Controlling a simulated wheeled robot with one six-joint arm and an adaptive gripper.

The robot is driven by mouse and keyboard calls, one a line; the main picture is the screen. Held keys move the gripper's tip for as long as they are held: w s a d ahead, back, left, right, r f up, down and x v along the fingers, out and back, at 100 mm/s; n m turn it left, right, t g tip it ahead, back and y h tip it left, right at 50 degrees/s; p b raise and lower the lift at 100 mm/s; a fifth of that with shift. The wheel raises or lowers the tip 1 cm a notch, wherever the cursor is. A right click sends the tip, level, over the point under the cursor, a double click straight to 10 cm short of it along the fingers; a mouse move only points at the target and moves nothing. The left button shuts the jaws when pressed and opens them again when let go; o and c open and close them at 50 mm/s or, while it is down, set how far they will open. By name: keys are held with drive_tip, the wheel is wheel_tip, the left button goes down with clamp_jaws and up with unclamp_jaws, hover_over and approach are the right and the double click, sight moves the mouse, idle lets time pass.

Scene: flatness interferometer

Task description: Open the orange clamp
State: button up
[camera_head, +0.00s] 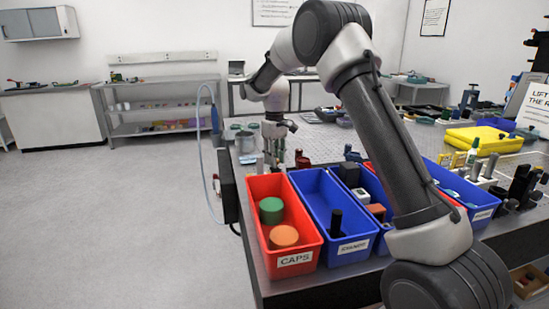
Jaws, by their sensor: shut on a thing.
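My gripper (274,157) points down over the near left part of the bench, just behind the red bin. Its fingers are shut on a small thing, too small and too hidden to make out. I cannot pick out the orange clamp for certain in this view. A small reddish part (302,161) stands just right of my gripper, and I cannot tell what it is.
A red bin (258,184) marked CAPS holds a green and an orange cap. A blue bin (318,185) stands beside it, with more bins to the right, partly behind my arm. A yellow case (487,137) lies farther right. The floor at left is clear.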

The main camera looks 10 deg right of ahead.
drive_tip(key=shift+n, duration=1.1)
drive_tip(key=o, duration=1.1)
drive_tip(key=shift+c, duration=0.2)
wheel_tip(320, 180, up, 12)
